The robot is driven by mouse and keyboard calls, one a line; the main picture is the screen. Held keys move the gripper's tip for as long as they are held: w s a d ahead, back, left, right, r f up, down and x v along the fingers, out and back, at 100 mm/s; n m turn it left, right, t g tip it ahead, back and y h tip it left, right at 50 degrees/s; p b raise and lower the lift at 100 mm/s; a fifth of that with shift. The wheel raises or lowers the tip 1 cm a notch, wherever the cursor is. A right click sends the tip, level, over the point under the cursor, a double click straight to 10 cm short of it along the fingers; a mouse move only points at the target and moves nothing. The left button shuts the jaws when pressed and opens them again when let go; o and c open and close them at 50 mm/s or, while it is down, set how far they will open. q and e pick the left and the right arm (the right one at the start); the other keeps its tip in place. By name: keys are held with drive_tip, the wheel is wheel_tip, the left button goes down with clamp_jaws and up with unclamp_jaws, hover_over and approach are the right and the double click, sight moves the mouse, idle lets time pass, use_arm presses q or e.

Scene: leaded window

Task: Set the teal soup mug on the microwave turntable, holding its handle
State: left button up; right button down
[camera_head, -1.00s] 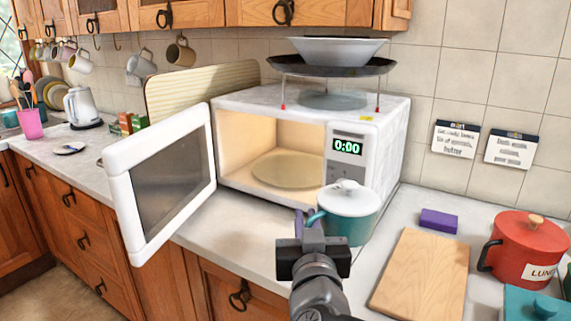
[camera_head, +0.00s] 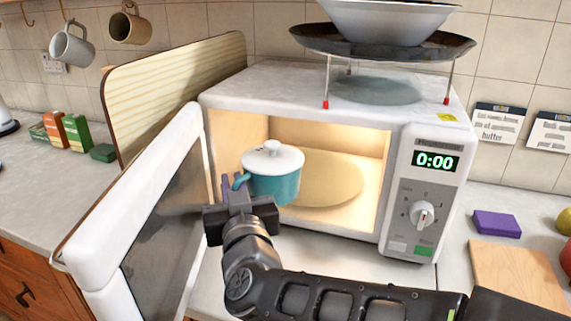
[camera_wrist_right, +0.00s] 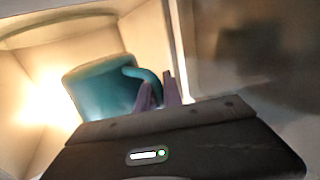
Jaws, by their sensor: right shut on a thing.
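The teal soup mug (camera_head: 274,184) with a white lid is upright at the front opening of the microwave (camera_head: 404,150), in front of the left part of the turntable (camera_head: 335,181). My right gripper (camera_head: 236,184) is shut on the mug's handle, at the mug's left side. The mug (camera_wrist_right: 102,92) also shows in the right wrist view, with the gripper's purple fingers (camera_wrist_right: 160,92) at its handle. The mug hides part of the turntable, and I cannot tell whether it touches anything below. My left gripper is not in view.
The open microwave door (camera_head: 150,215) stands close to the left of my right gripper. A pan (camera_head: 384,42) on a rack with a bowl is on top of the microwave. A purple block (camera_head: 497,223) and a wooden board (camera_head: 518,275) lie to the right.

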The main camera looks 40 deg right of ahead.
sight(244, 168)
drive_tip(key=shift+r, duration=0.2)
drive_tip(key=shift+w+d+r+p, duration=0.1)
drive_tip(key=shift+w+d+p, duration=0.15)
drive_tip(key=shift+w+p, duration=0.05)
drive_tip(key=w+d+p, duration=0.2)
drive_tip(key=d, duration=0.1)
drive_tip(key=shift+w+d+p, duration=0.25)
drive_tip(key=shift+d+p, duration=0.05)
drive_tip(key=w+d, duration=0.2)
drive_tip(key=d, duration=0.2)
drive_tip(key=w+d+f, duration=0.1)
drive_tip(key=w+d, duration=0.2)
drive_tip(key=d, duration=0.1)
drive_tip(key=w+d+f, duration=0.1)
drive_tip(key=w+d, duration=0.2)
drive_tip(key=d, duration=0.1)
drive_tip(key=shift+w+f, duration=0.1)
drive_tip(key=shift+w, duration=0.1)
drive_tip(key=shift+f, duration=0.55)
drive_tip(key=shift+f, duration=0.1)
